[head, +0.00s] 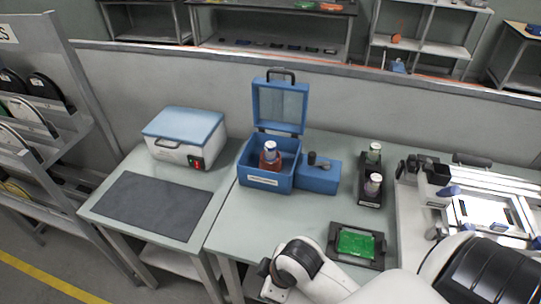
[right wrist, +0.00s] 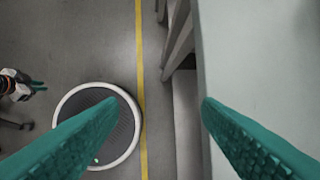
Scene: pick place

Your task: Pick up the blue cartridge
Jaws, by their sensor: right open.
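I cannot tell for certain which thing is the blue cartridge. A blue case (head: 266,179) with its lid open stands on the bench and holds a bottle (head: 270,155) with a white cap and red-brown body. A blue block (head: 319,180) with dark items on top is beside it. My right gripper (right wrist: 160,100) is open and empty, its teal fingers wide apart above the floor and bench edge in the right wrist view. My left gripper (right wrist: 38,87) shows small at that view's left edge; its jaw state is unclear.
A black holder (head: 370,193) with two bottles and a black tray (head: 357,260) with a green board are on the bench. A white machine with blue handles (head: 450,190) stands right. A blue-lidded white box (head: 184,128) and dark mat (head: 153,205) are left.

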